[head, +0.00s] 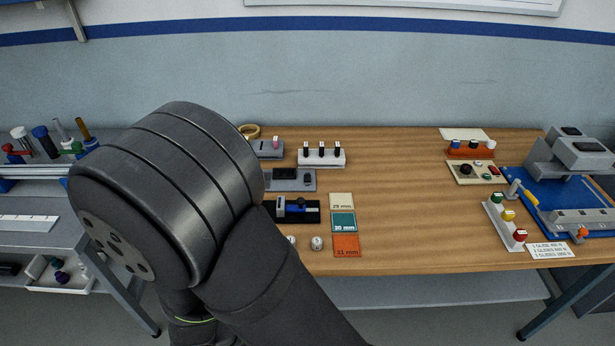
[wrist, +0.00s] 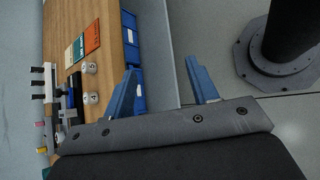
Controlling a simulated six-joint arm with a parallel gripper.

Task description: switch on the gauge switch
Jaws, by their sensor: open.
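In the head view a grey box with dark parts on its top (head: 291,179) lies left of the table's middle. In front of it is a black device with a blue slider and a knob (head: 298,209), also in the wrist view (wrist: 74,92). I cannot tell which of them carries the gauge switch, or its position. My gripper (wrist: 160,65) shows in the wrist view with its two blue fingers apart and nothing between them. It is over the table's front edge, apart from the devices. In the head view my arm hides it.
Coloured cards (head: 344,222) and white numbered knobs (head: 317,243) lie beside the black device. A white rack with black pegs (head: 321,157) stands behind. A blue-based machine (head: 560,190) and a coloured-button strip (head: 505,220) stand right. The table's centre right is clear. Blue bins (wrist: 134,70) hang below the edge.

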